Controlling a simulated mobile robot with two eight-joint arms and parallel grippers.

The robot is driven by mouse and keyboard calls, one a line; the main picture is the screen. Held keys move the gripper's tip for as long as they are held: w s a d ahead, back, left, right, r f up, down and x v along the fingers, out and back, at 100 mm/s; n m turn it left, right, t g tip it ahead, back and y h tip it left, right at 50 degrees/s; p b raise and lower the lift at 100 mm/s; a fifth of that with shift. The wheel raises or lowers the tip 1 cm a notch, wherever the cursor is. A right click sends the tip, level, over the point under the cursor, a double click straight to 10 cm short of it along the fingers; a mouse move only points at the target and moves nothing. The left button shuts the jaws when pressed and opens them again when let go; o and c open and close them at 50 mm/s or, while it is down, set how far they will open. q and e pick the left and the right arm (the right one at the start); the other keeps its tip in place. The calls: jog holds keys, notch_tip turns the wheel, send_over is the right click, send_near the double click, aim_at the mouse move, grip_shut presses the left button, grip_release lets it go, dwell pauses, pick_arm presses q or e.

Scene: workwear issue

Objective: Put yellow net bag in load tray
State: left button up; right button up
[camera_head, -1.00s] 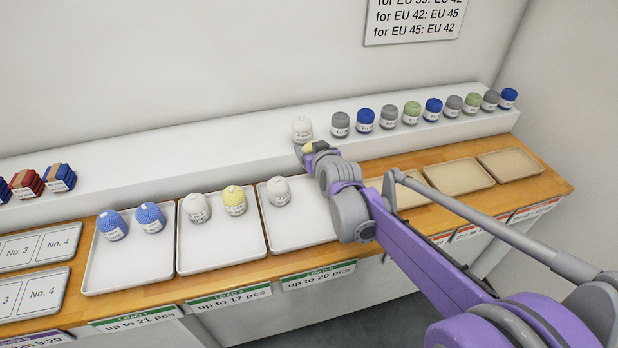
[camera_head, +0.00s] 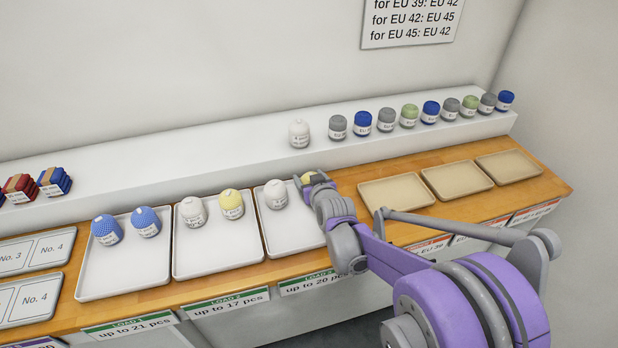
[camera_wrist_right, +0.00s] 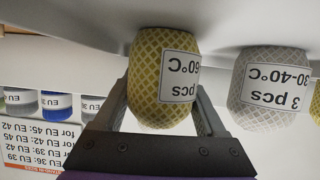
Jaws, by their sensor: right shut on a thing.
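My right gripper (camera_head: 312,180) is shut on a yellow net bag (camera_head: 306,176) at the far right corner of the right white load tray (camera_head: 296,232). The right wrist view, upside down, shows the yellow net bag (camera_wrist_right: 160,85) between the fingers (camera_wrist_right: 160,115), its label partly visible. A white net bag (camera_head: 276,194) stands in the same tray, beside the held bag with a small gap; it also shows in the wrist view (camera_wrist_right: 262,90). Whether the held bag touches the tray floor I cannot tell. My left gripper is not in view.
The middle load tray (camera_head: 215,258) holds a white bag (camera_head: 192,211) and another yellow bag (camera_head: 232,204). The left load tray (camera_head: 120,275) holds two blue bags. Several bags stand on the white ledge (camera_head: 230,165) behind. Beige trays (camera_head: 395,190) on the right are empty.

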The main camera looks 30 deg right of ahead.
jog(key=o, duration=1.3)
jog(key=shift+o, duration=0.2)
jog(key=shift+r, duration=0.15)
jog(key=p+v, duration=0.1)
jog(key=v, duration=1.1)
